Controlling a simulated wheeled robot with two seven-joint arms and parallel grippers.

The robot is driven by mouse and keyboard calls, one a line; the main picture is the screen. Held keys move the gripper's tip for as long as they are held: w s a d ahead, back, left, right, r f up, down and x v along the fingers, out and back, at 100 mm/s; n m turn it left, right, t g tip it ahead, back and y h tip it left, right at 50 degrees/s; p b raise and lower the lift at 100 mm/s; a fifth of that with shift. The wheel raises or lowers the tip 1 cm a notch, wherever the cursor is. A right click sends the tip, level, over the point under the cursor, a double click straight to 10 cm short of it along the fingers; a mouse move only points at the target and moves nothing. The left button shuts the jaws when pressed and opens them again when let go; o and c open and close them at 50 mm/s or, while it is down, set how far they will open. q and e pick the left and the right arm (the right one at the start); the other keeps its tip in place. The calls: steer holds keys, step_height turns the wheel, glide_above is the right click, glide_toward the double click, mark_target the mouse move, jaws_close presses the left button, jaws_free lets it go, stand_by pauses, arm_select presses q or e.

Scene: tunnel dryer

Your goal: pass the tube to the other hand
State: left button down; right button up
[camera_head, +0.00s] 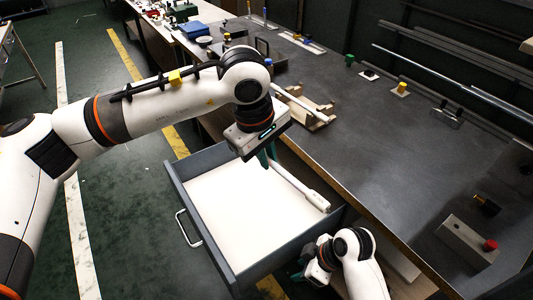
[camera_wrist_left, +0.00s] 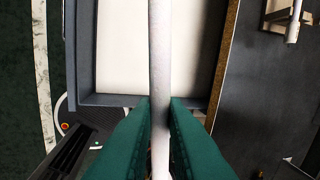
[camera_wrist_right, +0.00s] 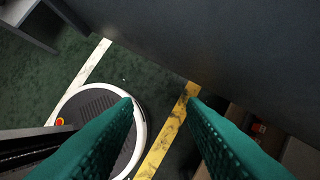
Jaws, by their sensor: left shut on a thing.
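The tube (camera_head: 293,181) is long and pale, with a thicker end to the lower right in the head view. My left gripper (camera_head: 268,159) is shut on it above the open drawer. In the left wrist view the tube (camera_wrist_left: 160,60) runs upright through the picture between the green fingers (camera_wrist_left: 160,110). My right gripper (camera_head: 299,274) is low beside the drawer's front right corner, apart from the tube. In the right wrist view its fingers (camera_wrist_right: 162,100) are spread with nothing between them.
The open drawer (camera_head: 207,239) has a bare white floor and grey walls. The dark bench top (camera_head: 400,170) carries a wooden holder (camera_head: 318,115) with a pale rod, and a grey block (camera_head: 466,242) with a red knob. Green floor is free at the left.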

steer(key=s+d+f+m+h, duration=0.1)
steer(key=s+d+f+m, duration=0.15)
steer(key=f, duration=0.55)
steer(key=s+d+f+m+h, duration=0.1)
steer(key=s+d+f+m, duration=0.15)
steer(key=f, duration=0.55)
steer(key=s+d+f+m+h, duration=0.1)
steer(key=s+f+m, duration=0.15)
steer(key=f, duration=0.55)
steer(key=s+d+f+m, duration=0.1)
steer(key=s+d+f, duration=0.1)
steer(key=s+f, duration=0.2)
steer(key=s+d+f+h, duration=0.1)
steer(key=s+d+f, duration=0.2)
steer(key=s, duration=0.8)
steer(key=s+d+f+m+h, duration=0.1)
steer(key=s+d+f, duration=0.2)
steer(key=s+f, duration=0.3)
steer(key=shift+s+d+f+m, duration=0.15)
steer(key=shift+s+m, duration=0.2)
steer(key=shift+s, duration=0.55)
